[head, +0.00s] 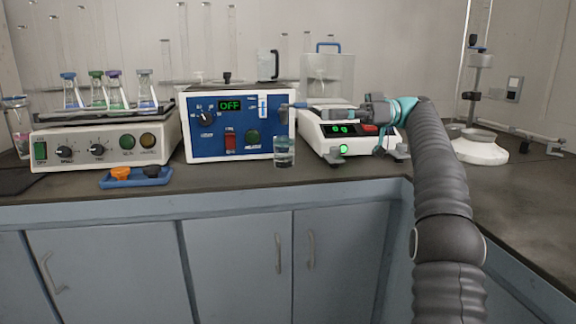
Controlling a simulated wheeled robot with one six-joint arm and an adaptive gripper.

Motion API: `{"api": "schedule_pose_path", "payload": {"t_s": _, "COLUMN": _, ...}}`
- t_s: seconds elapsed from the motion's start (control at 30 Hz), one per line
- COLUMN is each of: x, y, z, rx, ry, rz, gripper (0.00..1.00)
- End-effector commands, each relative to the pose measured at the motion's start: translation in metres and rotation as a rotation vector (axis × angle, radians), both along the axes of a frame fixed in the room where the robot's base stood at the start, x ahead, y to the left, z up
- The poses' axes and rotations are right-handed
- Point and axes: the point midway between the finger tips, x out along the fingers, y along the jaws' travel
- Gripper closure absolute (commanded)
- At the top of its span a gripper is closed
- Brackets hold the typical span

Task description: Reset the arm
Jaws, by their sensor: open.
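My arm reaches up from the bottom right and bends left over the bench. My gripper (292,107) points left, in front of the white balance and by the right edge of the blue-faced control unit (262,152). It is open, with nothing visible held in it. The control unit's green display reads OFF. The balance (353,147) has a lit green display and is partly hidden by my gripper and wrist.
A shaker (88,145) carrying several flasks stands at the left. A blue tray (133,182) with an orange and a dark item lies before it. A clear box (328,72) stands behind my gripper. A white-based stand (478,150) is at the right. The front-right bench top is clear.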

Motion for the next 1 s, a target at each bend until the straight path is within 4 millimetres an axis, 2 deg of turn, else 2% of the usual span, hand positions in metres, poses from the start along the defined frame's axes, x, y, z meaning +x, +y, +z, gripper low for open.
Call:
{"api": "schedule_pose_path", "payload": {"t_s": 0.33, "x": -0.003, "y": 0.007, "z": 0.006, "rx": -0.070, "ry": 0.098, "rz": -0.077, "gripper": 0.58}}
{"api": "schedule_pose_path", "payload": {"t_s": 0.67, "x": -0.017, "y": 0.033, "z": 0.007, "rx": -0.201, "ry": 0.268, "rz": -0.202, "gripper": 0.58}}
{"api": "schedule_pose_path", "payload": {"t_s": 0.83, "x": -0.039, "y": 0.050, "z": -0.002, "rx": -0.322, "ry": 0.406, "rz": -0.322, "gripper": 0.58}}
{"api": "schedule_pose_path", "payload": {"t_s": 1.0, "x": -0.075, "y": 0.060, "z": -0.026, "rx": -0.464, "ry": 0.548, "rz": -0.480, "gripper": 0.58}}
